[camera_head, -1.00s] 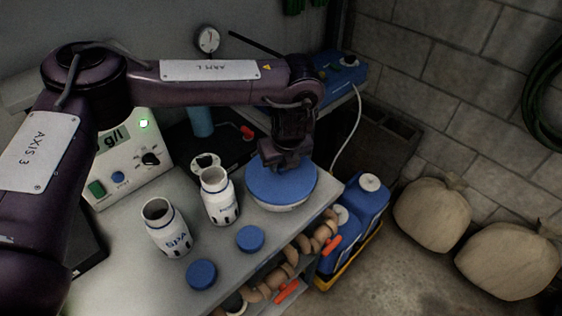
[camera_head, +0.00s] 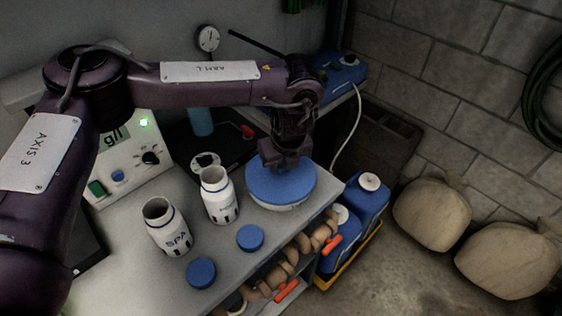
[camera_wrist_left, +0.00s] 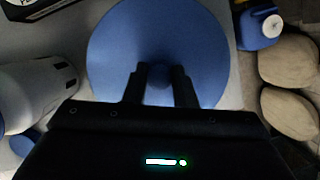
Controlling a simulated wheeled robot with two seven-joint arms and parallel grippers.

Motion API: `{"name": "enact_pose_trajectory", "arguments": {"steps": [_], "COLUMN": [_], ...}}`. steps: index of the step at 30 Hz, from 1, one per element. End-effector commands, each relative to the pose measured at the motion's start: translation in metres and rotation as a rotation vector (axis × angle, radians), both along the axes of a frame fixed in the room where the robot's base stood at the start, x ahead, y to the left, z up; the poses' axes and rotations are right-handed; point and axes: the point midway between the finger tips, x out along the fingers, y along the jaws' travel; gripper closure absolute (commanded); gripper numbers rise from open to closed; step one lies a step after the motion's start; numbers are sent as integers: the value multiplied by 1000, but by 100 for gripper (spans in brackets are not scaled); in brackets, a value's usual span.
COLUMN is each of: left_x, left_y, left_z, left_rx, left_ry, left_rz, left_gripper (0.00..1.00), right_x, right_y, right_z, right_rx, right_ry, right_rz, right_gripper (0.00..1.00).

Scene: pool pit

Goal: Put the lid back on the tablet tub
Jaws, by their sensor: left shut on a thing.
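The large blue lid (camera_head: 279,183) lies flat over the white tablet tub (camera_head: 284,207) at the bench's right end. Only a thin band of the tub's wall shows below the lid. I cannot tell whether the lid is fully seated. My left gripper (camera_head: 285,163) is above the lid and shut on its central knob. In the left wrist view the two fingers (camera_wrist_left: 160,78) stand either side of the knob, and the broad blue lid (camera_wrist_left: 158,35) fills the upper middle. My right gripper does not show.
Two open white bottles (camera_head: 167,228) (camera_head: 218,195) stand left of the tub. Two small blue caps (camera_head: 201,273) (camera_head: 250,238) lie in front. A meter (camera_head: 128,158) with a green light stands behind left. Blue jugs (camera_head: 366,199) and beige sacks (camera_head: 431,207) are on the floor at right.

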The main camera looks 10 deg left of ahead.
Motion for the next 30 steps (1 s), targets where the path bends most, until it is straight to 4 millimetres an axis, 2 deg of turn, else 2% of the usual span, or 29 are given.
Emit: {"name": "enact_pose_trajectory", "arguments": {"steps": [13, 14, 18, 20, 25, 30], "left_x": [1, 0, 0, 0, 0, 0], "left_y": [0, 0, 0, 0, 0, 0], "left_z": [0, 0, 0, 0, 0, -1], "left_rx": [1, 1, 1, 1, 1, 0], "left_ry": [-1, -1, -1, -1, -1, 0], "left_rz": [0, 0, 0, 0, 0, 0], "left_gripper": [98, 75, 56, 51, 51, 30], "right_x": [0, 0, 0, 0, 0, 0], "right_y": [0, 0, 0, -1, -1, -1], "right_z": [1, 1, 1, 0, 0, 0], "right_rx": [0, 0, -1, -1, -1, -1], "right_ry": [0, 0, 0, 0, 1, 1], "right_rz": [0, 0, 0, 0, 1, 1], "right_gripper": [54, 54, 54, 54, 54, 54]}}
